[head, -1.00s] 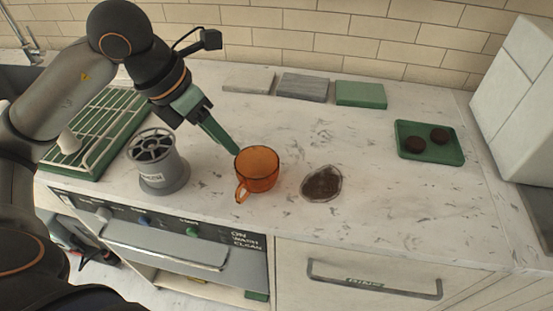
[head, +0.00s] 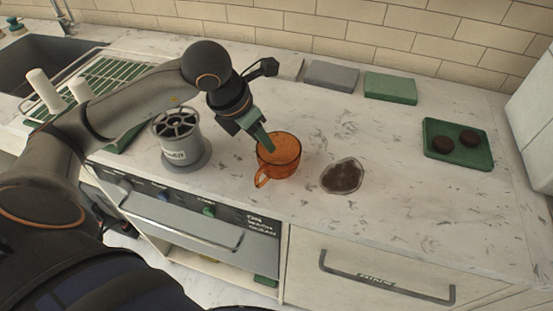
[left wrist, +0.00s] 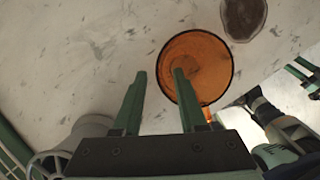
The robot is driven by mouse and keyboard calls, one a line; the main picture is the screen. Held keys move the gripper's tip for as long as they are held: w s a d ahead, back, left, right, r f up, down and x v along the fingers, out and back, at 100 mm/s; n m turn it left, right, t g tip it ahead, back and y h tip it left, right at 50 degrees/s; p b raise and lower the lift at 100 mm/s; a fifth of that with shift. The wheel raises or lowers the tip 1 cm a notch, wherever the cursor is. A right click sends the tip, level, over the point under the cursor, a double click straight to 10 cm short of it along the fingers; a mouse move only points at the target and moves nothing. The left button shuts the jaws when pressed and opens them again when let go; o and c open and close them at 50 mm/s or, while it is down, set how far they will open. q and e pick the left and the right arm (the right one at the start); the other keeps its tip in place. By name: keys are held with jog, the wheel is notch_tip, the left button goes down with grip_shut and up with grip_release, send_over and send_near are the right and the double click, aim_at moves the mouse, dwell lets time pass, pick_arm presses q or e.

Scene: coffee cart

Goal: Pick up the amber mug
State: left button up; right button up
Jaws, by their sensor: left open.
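The amber mug (head: 285,158) is orange and see-through and stands upright on the counter, its handle toward the lower left. In the left wrist view the mug (left wrist: 205,62) shows from above and looks empty. My left gripper (head: 268,146) is open, coming down at the mug's rim from the upper left. In the left wrist view one finger of the left gripper (left wrist: 160,72) overlaps the mug's opening and the other lies outside the rim; contact cannot be told. Green finger-like parts, seemingly my right gripper (left wrist: 303,68), show at the right edge, partly cut off.
A grey ribbed-top canister (head: 180,140) stands left of the mug. A green tray (head: 457,145) with two dark round pieces is farther right. Flat blocks (head: 390,87) lie along the back. The counter's front edge is close to the mug.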

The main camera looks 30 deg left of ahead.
pick_arm(q)
jog(key=shift+w+f, duration=0.2)
jog(key=shift+f, duration=0.35)
grip_shut()
dwell(1.0)
